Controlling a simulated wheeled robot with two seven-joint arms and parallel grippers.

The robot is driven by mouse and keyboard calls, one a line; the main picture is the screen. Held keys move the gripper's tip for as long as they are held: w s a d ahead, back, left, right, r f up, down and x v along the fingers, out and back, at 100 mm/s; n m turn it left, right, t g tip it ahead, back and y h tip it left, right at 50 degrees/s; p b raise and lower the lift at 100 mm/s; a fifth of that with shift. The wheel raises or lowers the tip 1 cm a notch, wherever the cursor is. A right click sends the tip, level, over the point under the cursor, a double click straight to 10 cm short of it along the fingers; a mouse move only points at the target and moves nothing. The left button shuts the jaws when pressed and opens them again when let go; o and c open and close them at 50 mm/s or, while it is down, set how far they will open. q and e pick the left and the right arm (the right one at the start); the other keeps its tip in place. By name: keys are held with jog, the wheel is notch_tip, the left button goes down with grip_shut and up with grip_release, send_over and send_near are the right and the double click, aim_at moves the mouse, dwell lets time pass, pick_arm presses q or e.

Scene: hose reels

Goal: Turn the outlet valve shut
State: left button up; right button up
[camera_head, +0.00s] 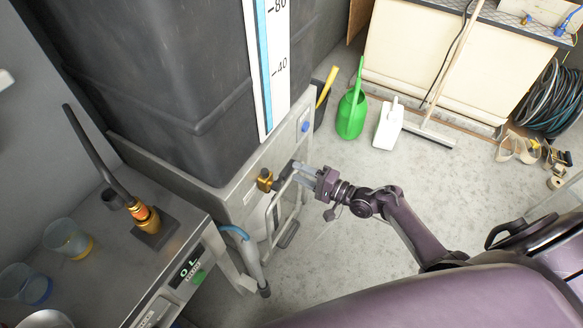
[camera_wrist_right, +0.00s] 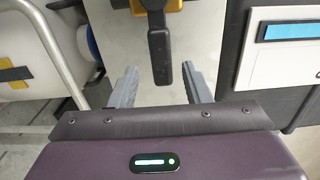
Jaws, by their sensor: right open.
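The outlet valve is a brass body (camera_head: 265,180) on the metal front below the dark tank, with a black lever (camera_wrist_right: 160,58). In the wrist view part of its yellow body (camera_wrist_right: 172,5) shows at the top edge, and the lever hangs down from it. My right gripper (camera_head: 291,171) is at the valve, reaching in from the right. In the wrist view its two grey fingers (camera_wrist_right: 160,88) are apart, with the lever's lower end between them and a gap on each side. In the head view the gripper partly hides the lever. My left gripper is not in view.
A metal rail (camera_head: 272,220) and a blue-ended hose (camera_head: 246,252) are below the valve. The dark tank (camera_head: 190,75) with its white level gauge (camera_head: 272,60) rises behind. A bench with cups (camera_head: 66,240) is at left. A green watering can (camera_head: 351,112) stands on the floor behind.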

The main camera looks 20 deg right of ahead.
jog(key=v, duration=0.2)
jog(key=shift+s+d, duration=0.2)
jog(key=shift+s, duration=0.1)
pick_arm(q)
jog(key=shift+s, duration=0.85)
pick_arm(e)
jog(key=shift+s+d, duration=0.35)
jog(key=shift+s, duration=0.05)
